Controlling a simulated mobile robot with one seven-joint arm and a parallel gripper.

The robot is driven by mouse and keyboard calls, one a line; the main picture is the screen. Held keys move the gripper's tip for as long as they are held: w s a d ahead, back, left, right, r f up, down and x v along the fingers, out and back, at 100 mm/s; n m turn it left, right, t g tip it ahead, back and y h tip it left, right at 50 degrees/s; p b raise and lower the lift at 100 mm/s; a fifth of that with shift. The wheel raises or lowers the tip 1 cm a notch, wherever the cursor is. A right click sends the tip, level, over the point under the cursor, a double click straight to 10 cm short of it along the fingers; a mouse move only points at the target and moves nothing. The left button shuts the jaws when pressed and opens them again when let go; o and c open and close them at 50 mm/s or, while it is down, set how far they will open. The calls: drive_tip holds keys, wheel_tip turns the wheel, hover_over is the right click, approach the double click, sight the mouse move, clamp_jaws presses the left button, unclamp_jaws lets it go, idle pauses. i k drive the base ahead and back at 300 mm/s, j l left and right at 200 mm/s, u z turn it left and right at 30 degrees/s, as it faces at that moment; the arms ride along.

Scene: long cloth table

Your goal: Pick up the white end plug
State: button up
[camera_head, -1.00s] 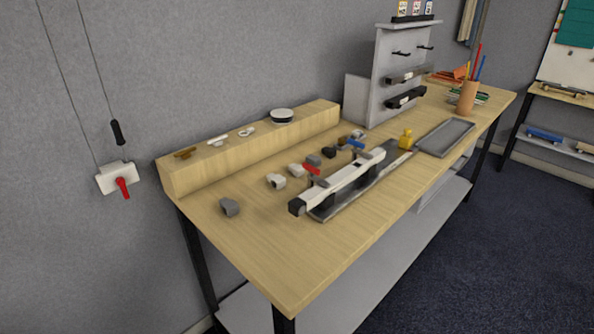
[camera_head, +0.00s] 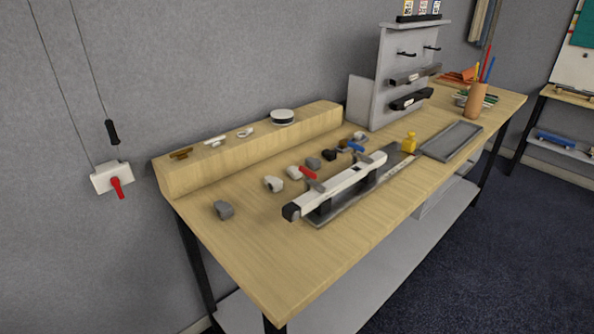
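Two small whitish pieces lie on the bench top behind the long white rail: one white piece (camera_head: 273,184) nearer the front left, and a second white piece (camera_head: 293,172) just behind it, beside a red clamp handle. Both have a plug-like shape, but they are too small to tell which is the white end plug. The white rail (camera_head: 338,185) lies in a dark fixture and has a black end (camera_head: 291,211). My gripper is not in view.
A grey piece (camera_head: 223,209) lies alone at the left; another grey piece (camera_head: 313,163) and a dark piece (camera_head: 329,155) continue the row. A raised wooden ledge (camera_head: 230,153) runs along the wall. A grey tray (camera_head: 452,140) is farther right. The bench's front left is clear.

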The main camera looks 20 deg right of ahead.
sight(292, 171)
drive_tip(key=l+u, duration=0.1)
drive_tip(key=l, duration=0.4)
drive_tip(key=l+u, duration=0.15)
drive_tip(key=l, duration=0.35)
drive_tip(key=l+u, duration=0.1)
drive_tip(key=l, duration=0.4)
drive_tip(key=l+u, duration=0.15)
drive_tip(key=l, duration=0.35)
drive_tip(key=l+u, duration=0.1)
drive_tip(key=l, duration=0.4)
drive_tip(key=k+l+u, duration=0.15)
drive_tip(key=l, duration=0.35)
drive_tip(key=k+l+u, duration=0.1)
drive_tip(key=l, duration=0.35)
drive_tip(key=k+l+u, duration=0.1)
drive_tip(key=l, duration=0.4)
drive_tip(key=i, duration=0.95)
